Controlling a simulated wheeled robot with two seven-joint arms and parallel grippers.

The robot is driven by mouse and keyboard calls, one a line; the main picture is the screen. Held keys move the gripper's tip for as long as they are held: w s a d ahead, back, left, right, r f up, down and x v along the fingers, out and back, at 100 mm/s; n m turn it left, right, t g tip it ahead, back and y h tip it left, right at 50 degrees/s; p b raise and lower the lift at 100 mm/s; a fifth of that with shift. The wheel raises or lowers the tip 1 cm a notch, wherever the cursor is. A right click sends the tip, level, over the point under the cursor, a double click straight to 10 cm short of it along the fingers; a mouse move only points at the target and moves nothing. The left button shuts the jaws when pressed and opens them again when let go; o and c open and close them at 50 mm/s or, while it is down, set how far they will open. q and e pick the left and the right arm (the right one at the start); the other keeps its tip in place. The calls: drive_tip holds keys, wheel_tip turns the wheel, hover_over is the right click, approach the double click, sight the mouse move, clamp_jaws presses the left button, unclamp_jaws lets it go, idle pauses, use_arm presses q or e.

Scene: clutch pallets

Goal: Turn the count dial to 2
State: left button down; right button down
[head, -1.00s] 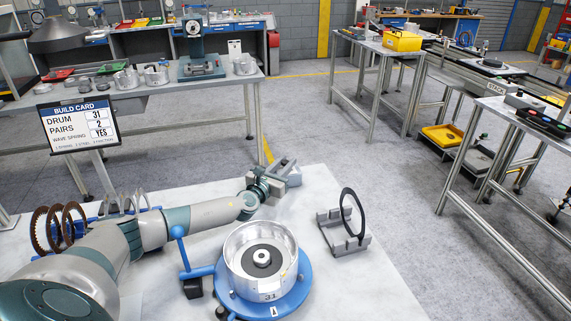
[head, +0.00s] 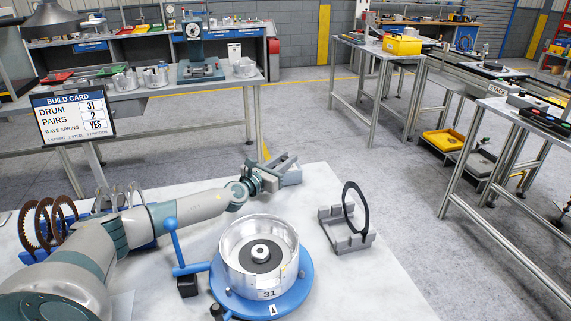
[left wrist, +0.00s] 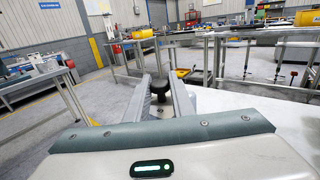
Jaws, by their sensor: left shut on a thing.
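A small grey block (head: 292,177) stands at the far edge of the white bench, and my left gripper (head: 287,161) is at it. In the left wrist view a dark round knob (left wrist: 158,87), which looks like the count dial, sits between the fingers of my left gripper (left wrist: 160,80). The gripper is shut on this knob. The dial's numbers and pointer are too small or hidden to read. The build card (head: 71,117) reads drum 31, pairs 2, wave spring yes. My right gripper is not in view.
A silver drum marked 31 (head: 233,271) stands on a blue turntable (head: 298,293) with a blue handle. A grey stand (head: 345,243) holds a black ring (head: 347,207). Several brown rings (head: 42,225) stand in a rack at left. The bench's front right is clear.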

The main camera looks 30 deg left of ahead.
use_arm(q)
drive_tip(key=c, duration=1.6)
unclamp_jaws()
drive_tip(key=shift+o, duration=0.2)
drive_tip(key=shift+s, duration=0.1)
